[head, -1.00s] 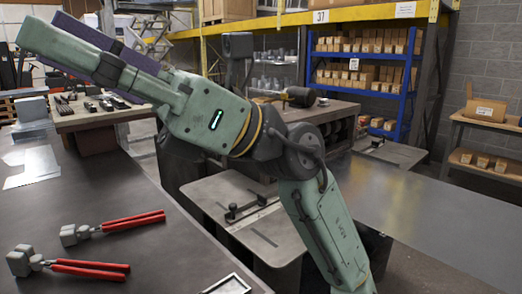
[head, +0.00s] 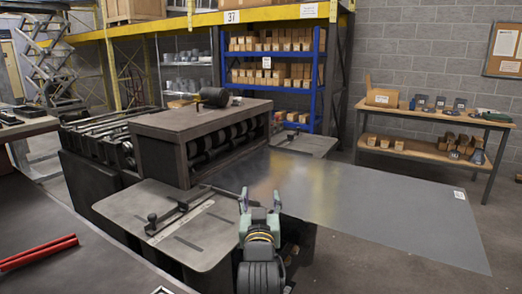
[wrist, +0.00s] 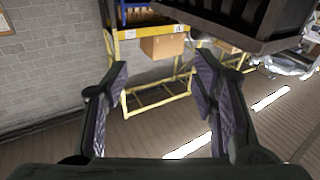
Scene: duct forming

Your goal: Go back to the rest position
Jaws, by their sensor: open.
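My gripper (head: 260,200) is low in the middle of the head view, at the near edge of the large metal sheet. Its two fingers stand apart with nothing between them. In the wrist view my gripper (wrist: 160,90) is open and empty, its dark ribbed pads wide apart. Beyond the pads I see floor and a yellow frame (wrist: 160,98) with a cardboard box. Most of the arm behind the gripper is out of view or hidden.
A machine with rollers (head: 215,140) and a flat plate (head: 165,222) with a clamp stand left of my gripper. The metal sheet (head: 380,205) spreads right. A wooden shelf (head: 425,155) stands along the wall.

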